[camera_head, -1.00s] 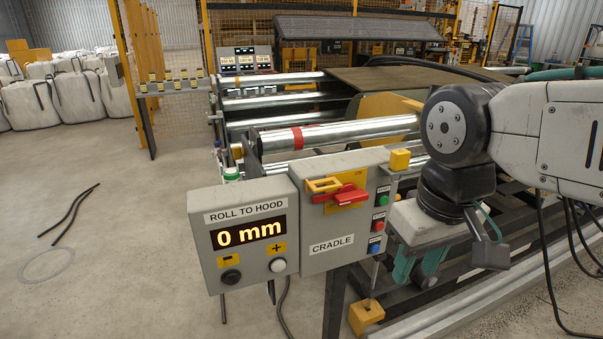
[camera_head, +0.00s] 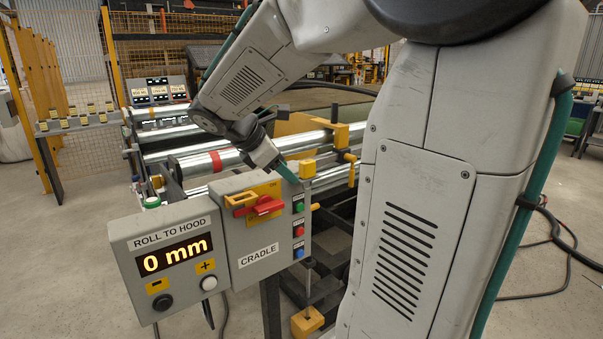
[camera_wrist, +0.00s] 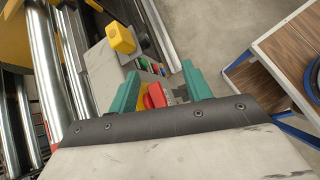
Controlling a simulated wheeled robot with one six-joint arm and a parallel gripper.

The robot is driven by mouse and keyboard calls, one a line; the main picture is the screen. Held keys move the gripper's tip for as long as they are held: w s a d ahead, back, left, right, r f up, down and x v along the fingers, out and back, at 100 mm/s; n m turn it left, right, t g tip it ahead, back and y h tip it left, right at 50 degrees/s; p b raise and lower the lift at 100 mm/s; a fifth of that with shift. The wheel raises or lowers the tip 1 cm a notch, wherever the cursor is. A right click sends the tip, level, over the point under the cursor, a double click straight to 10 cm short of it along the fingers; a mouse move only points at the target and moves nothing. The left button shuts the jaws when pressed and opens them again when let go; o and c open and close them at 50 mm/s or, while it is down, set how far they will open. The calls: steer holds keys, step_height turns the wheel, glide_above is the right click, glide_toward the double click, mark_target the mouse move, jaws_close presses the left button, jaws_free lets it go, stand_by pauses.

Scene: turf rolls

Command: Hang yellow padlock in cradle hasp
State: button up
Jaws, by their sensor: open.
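A yellow block (camera_head: 307,168) sits at the top right corner of the grey cradle box (camera_head: 232,240); it also shows in the wrist view (camera_wrist: 120,39). It may be the padlock, but I cannot make out a shackle. On the box's front are a yellow hasp-like bar (camera_head: 240,199) and a red rotary handle (camera_head: 265,206) on a yellow plate. My gripper (camera_head: 288,172) is just above and behind the box, partly hidden. In the wrist view its teal fingers (camera_wrist: 160,88) are open and apart, with the red handle (camera_wrist: 154,96) seen between them and nothing held.
A display box (camera_head: 165,262) reading 0 mm adjoins the cradle box on the left. Metal rollers (camera_head: 205,163) and yellow cranks (camera_head: 340,134) lie behind. A rail with several small yellow items (camera_head: 78,120) stands far left. A wood-topped table (camera_wrist: 285,60) shows in the wrist view.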

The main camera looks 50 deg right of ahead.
mark_target(303, 162)
steer(key=w+d+n, duration=0.1)
steer(key=d, duration=0.1)
steer(key=w+d+n+h, duration=0.1)
steer(key=d, duration=0.1)
steer(key=w+d+n, duration=0.1)
steer(key=w, duration=0.1)
steer(key=shift+d+r+g+h, duration=0.2)
steer(key=shift+d+g+h, duration=0.1)
steer(key=shift+d+g, duration=0.1)
steer(key=shift+d+f, duration=0.1)
steer(key=shift+d, duration=0.25)
steer(key=x, duration=0.7)
steer(key=shift+d, duration=0.25)
steer(key=shift+r, duration=0.2)
jaws_close()
